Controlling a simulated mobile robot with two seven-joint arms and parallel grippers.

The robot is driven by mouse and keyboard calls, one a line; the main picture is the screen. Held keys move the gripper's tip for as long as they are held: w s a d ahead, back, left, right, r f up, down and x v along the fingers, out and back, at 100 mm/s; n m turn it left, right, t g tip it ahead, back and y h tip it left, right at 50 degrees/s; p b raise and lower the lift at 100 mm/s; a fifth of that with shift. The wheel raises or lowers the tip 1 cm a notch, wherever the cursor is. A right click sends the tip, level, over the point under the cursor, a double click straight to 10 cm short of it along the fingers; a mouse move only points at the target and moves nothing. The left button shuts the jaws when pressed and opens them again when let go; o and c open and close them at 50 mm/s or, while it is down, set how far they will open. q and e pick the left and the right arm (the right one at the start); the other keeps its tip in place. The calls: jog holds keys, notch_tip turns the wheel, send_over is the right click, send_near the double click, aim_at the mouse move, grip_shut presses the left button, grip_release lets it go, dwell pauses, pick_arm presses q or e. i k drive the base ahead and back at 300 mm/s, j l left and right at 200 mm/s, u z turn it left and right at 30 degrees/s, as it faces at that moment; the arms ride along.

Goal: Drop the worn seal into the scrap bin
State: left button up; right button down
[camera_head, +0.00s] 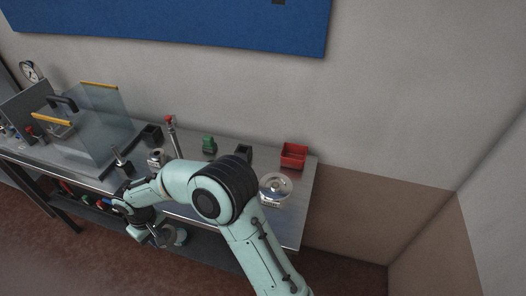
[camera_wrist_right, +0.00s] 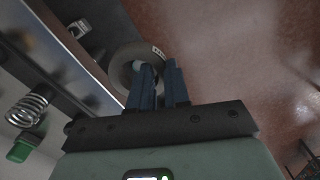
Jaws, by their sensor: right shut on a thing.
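The worn seal, a grey ring (camera_wrist_right: 121,68), sits between the blue fingers of my right gripper (camera_wrist_right: 160,68) in the wrist view. The gripper is shut on its rim, and the fingers hide part of it. In the head view my right gripper (camera_head: 163,236) and the ring (camera_head: 181,237) are low, in front of the bench's front edge, over the floor. A red open bin (camera_head: 293,156) stands at the bench's back right corner, well away from the gripper; I cannot read a label on it. My left gripper is not in view.
The metal bench (camera_head: 298,207) carries a round silver part (camera_head: 275,188), a green part (camera_head: 209,145), dark blocks and a clear-panelled guard (camera_head: 97,120). A coil spring (camera_wrist_right: 28,110) shows in the wrist view. My right arm crosses over the bench front.

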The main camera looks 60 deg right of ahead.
aim_at(289, 160)
jog(key=z, duration=0.45)
jog(key=l+z, duration=0.15)
jog(key=z, duration=0.3)
jog(key=l+z, duration=0.1)
jog(key=z, duration=0.35)
jog(key=l+z, duration=0.1)
jog(key=z, duration=0.35)
jog(key=l+z, duration=0.1)
jog(key=z, duration=0.8)
jog(key=l+z, duration=0.1)
jog(key=z, duration=0.3)
jog(key=i+l+u, duration=0.1)
jog(key=u, duration=0.35)
jog(key=i+l+u, duration=0.15)
jog(key=u, duration=0.3)
jog(key=i+l+u, duration=0.15)
jog(key=u, duration=0.35)
